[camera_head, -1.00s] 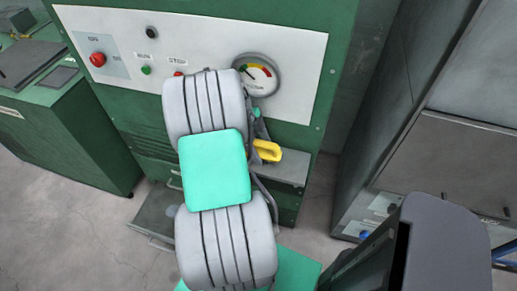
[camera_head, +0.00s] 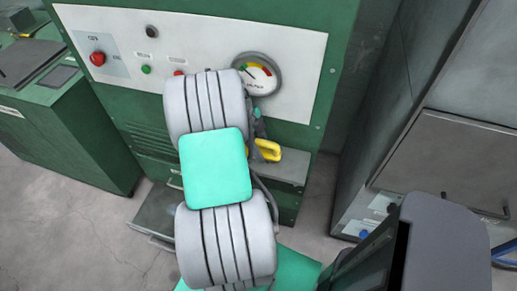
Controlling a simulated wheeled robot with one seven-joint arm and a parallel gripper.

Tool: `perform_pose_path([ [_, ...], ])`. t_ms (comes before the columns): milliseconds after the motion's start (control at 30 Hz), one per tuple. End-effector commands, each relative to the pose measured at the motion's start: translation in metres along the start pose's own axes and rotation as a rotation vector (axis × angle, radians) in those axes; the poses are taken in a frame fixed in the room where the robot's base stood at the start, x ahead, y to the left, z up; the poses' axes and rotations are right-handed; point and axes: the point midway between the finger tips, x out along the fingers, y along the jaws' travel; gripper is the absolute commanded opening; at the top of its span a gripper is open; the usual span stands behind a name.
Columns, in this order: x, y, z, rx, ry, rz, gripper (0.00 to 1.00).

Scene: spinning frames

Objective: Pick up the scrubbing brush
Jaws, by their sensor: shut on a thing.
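The scrubbing brush, a yellow piece with a looped handle (camera_head: 268,150), shows just right of my arm, in front of the green machine and over its grey shelf. My gripper (camera_head: 260,132) is mostly hidden behind my own arm links; only a dark and teal part shows at the brush. It is shut on the brush. The brush's far side and its left part are hidden by my arm, and I cannot tell whether it touches the shelf.
The green machine has a white panel (camera_head: 110,40) with buttons and a round gauge (camera_head: 257,74) close above the brush. A grey shelf (camera_head: 290,168) juts out below. A green cabinet (camera_head: 70,140) stands left, a grey cabinet (camera_head: 440,150) right.

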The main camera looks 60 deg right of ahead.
Motion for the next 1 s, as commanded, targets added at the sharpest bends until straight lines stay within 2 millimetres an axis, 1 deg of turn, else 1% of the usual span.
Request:
perform_pose_path([
  [33,0.000,0.000,0.000,0.000,0.000,0.000,0.13],
  [133,0.000,0.000,0.000,0.000,0.000,-0.001,0.06],
  [433,-0.004,0.000,-0.001,0.000,-0.001,-0.001,0.06],
  [567,-0.015,-0.001,-0.006,0.002,-0.001,-0.003,0.06],
  [633,-0.027,-0.002,-0.011,0.003,-0.002,-0.005,0.06],
  [667,-0.033,0.002,-0.013,0.000,-0.003,-0.005,0.06],
  [767,-0.055,0.022,-0.020,0.000,-0.003,-0.006,0.06],
  [867,-0.083,0.045,-0.030,-0.001,-0.004,-0.009,0.06],
  [900,-0.090,0.057,-0.033,-0.002,-0.004,-0.007,0.06],
  [967,-0.095,0.078,-0.035,-0.003,-0.004,-0.007,0.06],
  [1000,-0.101,0.089,-0.037,-0.003,-0.004,-0.006,0.06],
])
